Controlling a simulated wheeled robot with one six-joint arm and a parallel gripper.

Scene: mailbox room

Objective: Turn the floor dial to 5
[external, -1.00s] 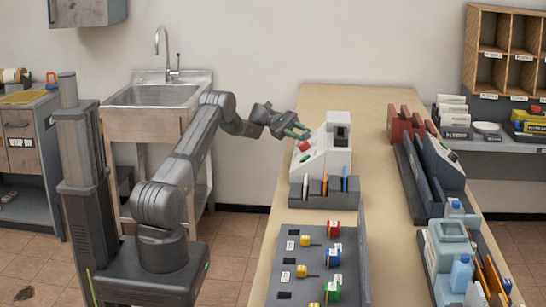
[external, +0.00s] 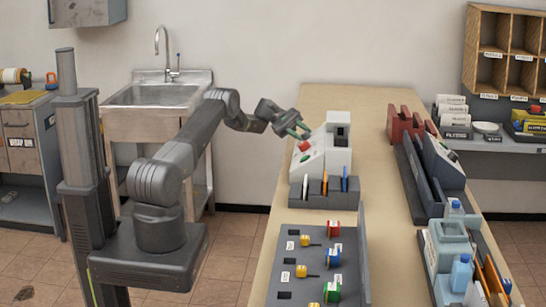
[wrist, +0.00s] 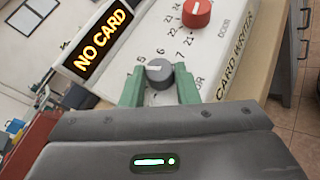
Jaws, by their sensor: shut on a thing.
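The card writer (external: 335,160) is a white sloped machine on the wooden table. The floor dial (wrist: 159,76) is a round grey knob with a white mark, on its face in the wrist view. The numbers 5, 6 and 7 show around its far side. The mark lies close to the 5, but I cannot tell its exact setting. My gripper (wrist: 159,72) has its green fingers on both sides of the dial, shut on it. In the external view my gripper (external: 301,130) reaches the machine's upper left, and the dial is not clearly visible.
A red door dial (wrist: 196,13) sits beside the grey one. A display (wrist: 104,36) reads NO CARD. Card slots (external: 325,190) stand at the machine's front.

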